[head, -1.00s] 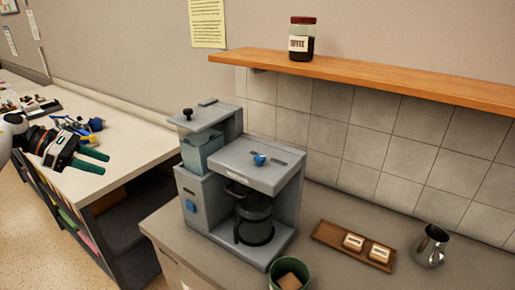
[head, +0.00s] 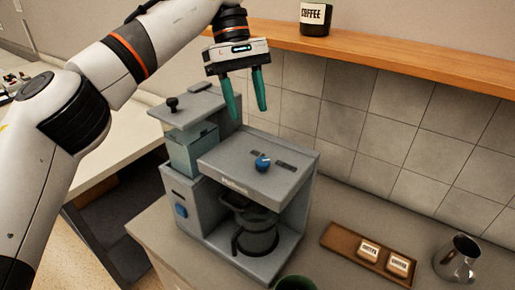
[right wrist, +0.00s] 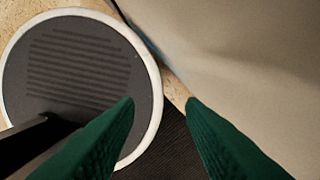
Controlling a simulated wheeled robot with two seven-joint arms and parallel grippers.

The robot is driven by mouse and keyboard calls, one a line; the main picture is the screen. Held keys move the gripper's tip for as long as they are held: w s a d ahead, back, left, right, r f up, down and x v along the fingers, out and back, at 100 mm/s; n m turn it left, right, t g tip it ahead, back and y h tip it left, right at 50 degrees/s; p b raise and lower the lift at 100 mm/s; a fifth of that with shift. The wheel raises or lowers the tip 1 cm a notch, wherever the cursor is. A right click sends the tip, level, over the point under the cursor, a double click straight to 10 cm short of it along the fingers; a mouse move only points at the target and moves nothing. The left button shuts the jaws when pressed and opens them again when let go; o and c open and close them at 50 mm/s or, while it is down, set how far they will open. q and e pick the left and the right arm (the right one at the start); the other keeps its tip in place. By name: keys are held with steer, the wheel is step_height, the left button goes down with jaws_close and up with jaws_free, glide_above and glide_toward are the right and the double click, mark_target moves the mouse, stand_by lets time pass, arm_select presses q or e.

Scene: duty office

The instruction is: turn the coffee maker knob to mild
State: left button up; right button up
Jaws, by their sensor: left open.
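The grey coffee maker (head: 215,215) stands on the counter in the head view. Its blue knob (head: 262,162) sits on the flat top, with dark label strips beside it whose text is too small to read. A second blue control (head: 181,211) is on the left front face. A glass carafe (head: 258,235) stands inside. My left gripper (head: 247,110) is open and empty, fingers pointing down, above and behind the knob and apart from it. My right gripper (right wrist: 160,103) shows only in the right wrist view, its green fingers apart with nothing between them.
A wooden shelf (head: 400,72) with a coffee jar (head: 316,17) runs along the tiled wall behind my left gripper. A wooden tray (head: 340,242) with two labelled packs and a metal pitcher (head: 456,260) are to the right. A green cup (head: 295,283) stands in front.

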mark_target(262, 160)
arm_select(q)
steer(key=x, duration=0.5)
steer(key=shift+s+d+r+p, duration=0.15)
steer(key=shift+s+d+p, duration=0.15)
steer(key=shift+d, duration=0.1)
step_height(262, 160, down, 4)
steer(key=shift+d+r+p, duration=0.1)
steer(key=shift+d+p, duration=0.1)
steer(key=shift+p, duration=0.4)
steer(key=shift+s+f, duration=0.25)
steer(key=shift+s, duration=0.05)
steer(key=shift+s+d+f, duration=0.15)
steer(key=shift+s, duration=0.05)
steer(key=shift+f, duration=0.15)
steer(key=shift+w+d+f, duration=0.1)
steer(key=shift+c, duration=0.6)
steer(key=c, duration=0.6)
steer(key=shift+c, duration=1.3)
arm_select(e)
steer(key=shift+s+r, duration=0.4)
steer(key=shift+s, duration=0.3)
